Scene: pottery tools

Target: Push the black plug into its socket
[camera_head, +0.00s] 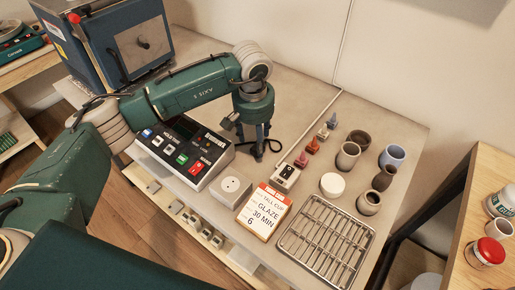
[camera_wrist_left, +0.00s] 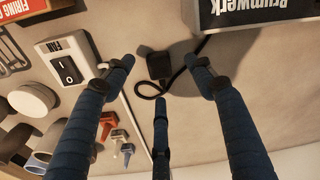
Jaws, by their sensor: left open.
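The black plug (camera_wrist_left: 159,66) lies on the table in the left wrist view, with its black cord (camera_wrist_left: 186,68) curling beside it. My left gripper (camera_wrist_left: 166,85) is open above the table, its blue fingers spread around the plug's area with nothing held. In the head view my left gripper (camera_head: 257,146) points down beside the control box, and its fingers partly hide the plug. A pale socket block (camera_head: 230,190) with a round face stands at the table's front. My right gripper is not in view.
The control box (camera_head: 183,150) is close left of the gripper. A FAN switch box (camera_head: 286,178), a glaze card (camera_head: 264,210), a wire rack (camera_head: 327,241), a white disc (camera_head: 332,185) and several small pots (camera_head: 392,157) stand to the right. A kiln (camera_head: 120,40) is at back left.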

